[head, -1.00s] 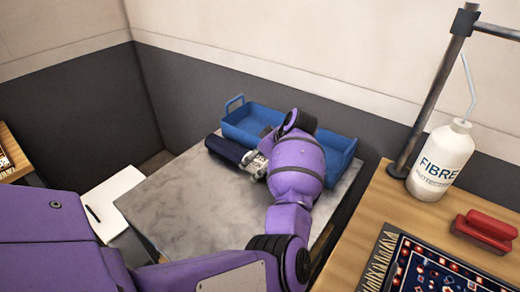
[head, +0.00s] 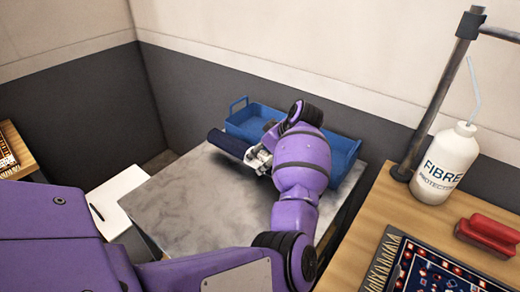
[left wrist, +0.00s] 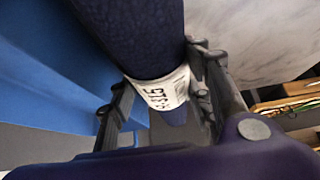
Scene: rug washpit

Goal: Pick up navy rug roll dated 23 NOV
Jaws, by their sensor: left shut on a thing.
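A navy rug roll (head: 227,143) is held over the grey stone-topped table (head: 196,205), in front of the blue tray. It appears raised a little above the tabletop. My left gripper (head: 257,158) is shut on the roll near its right part, which the gripper and wrist partly hide. In the left wrist view the roll (left wrist: 140,38) passes between the fingers of the left gripper (left wrist: 162,82). A white paper band (left wrist: 163,90) wraps it there; its print is turned and I cannot read a date. My right gripper is not in view.
The blue tray (head: 240,122) stands at the table's back, partly behind my arm. At right, a wooden bench (head: 405,213) holds a FIBRE bottle (head: 441,165), a red object (head: 487,236), a patterned rug (head: 440,275) and a metal post. White paper (head: 118,203) lies left. The table's front is clear.

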